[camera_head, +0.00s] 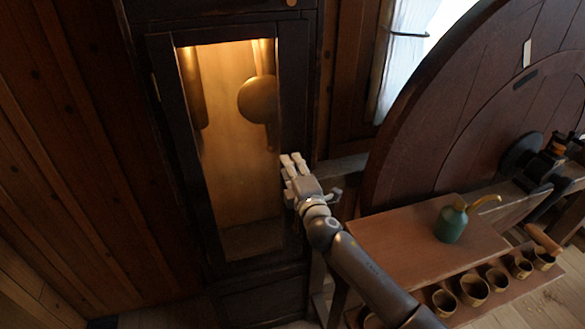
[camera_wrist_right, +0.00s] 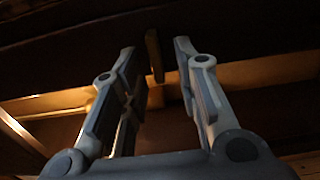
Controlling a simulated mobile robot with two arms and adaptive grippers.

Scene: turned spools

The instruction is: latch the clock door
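The clock (camera_head: 250,281) is a tall dark wooden case at the centre of the head view. Its door (camera_head: 292,85) has a dark frame and a long pane, with a lit interior and a round pendulum bob (camera_head: 258,99) behind it. I cannot tell whether the door is fully closed. My right gripper (camera_head: 292,160) is at the door's right edge. In the right wrist view its fingers (camera_wrist_right: 155,49) are open and apart, with a small brass-coloured upright piece (camera_wrist_right: 153,56), perhaps the latch, between or just beyond the tips. Contact is unclear. My left gripper is not in view.
A wooden bench (camera_head: 400,240) with a green oil can (camera_head: 451,222) and several small cups (camera_head: 474,289) is right of my right arm. A large round wooden wheel (camera_head: 440,100) rises behind it. A plank wall (camera_head: 80,150) is on the left.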

